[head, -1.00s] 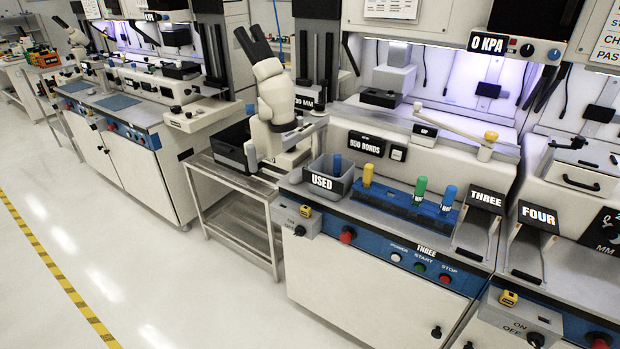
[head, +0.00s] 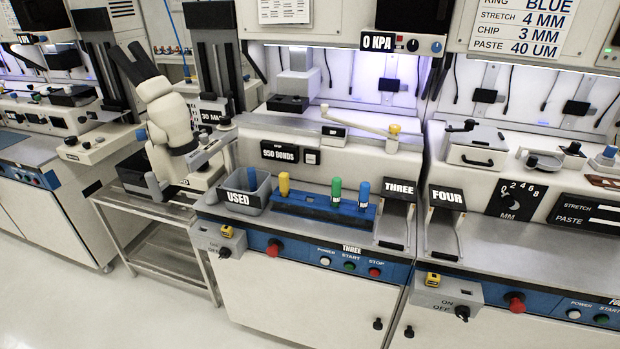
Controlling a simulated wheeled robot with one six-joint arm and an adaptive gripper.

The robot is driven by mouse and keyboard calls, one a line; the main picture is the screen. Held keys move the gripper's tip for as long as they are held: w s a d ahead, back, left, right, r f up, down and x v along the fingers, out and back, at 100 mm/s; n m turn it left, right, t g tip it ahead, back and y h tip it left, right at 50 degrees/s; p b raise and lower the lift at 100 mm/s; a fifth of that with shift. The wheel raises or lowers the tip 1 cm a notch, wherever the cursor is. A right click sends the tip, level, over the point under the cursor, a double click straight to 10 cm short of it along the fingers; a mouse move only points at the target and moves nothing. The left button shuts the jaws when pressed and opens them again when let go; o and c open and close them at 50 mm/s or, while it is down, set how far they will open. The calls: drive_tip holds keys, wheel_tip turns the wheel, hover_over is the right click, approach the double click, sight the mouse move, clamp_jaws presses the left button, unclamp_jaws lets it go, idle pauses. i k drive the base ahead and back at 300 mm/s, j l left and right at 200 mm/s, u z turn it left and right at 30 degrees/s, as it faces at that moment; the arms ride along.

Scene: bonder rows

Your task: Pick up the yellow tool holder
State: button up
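A yellow tool holder (head: 284,185) stands upright at the left end of a blue rack (head: 320,206) on the bench of station three. A green holder (head: 336,191) and a blue holder (head: 363,195) stand in the same rack to its right. A grey bin marked USED (head: 262,190) sits just left of the yellow holder, with a blue holder (head: 255,181) inside. My gripper is not in the head view.
A white microscope (head: 168,115) stands on a metal side table left of station three. A slanted THREE sign stand (head: 399,190) and a FOUR sign stand (head: 445,197) rise right of the rack. The floor (head: 170,318) in front at left is clear.

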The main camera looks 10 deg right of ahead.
sight(284, 178)
drive_tip(key=i+j+z, duration=0.15)
drive_tip(key=j+z, duration=0.2)
drive_tip(key=i+j+z, duration=0.1)
drive_tip(key=j+z, duration=0.25)
drive_tip(key=i+j+z, duration=0.15)
drive_tip(key=j, duration=1.15)
drive_tip(key=j+z, duration=0.1)
drive_tip(key=j, duration=1.15)
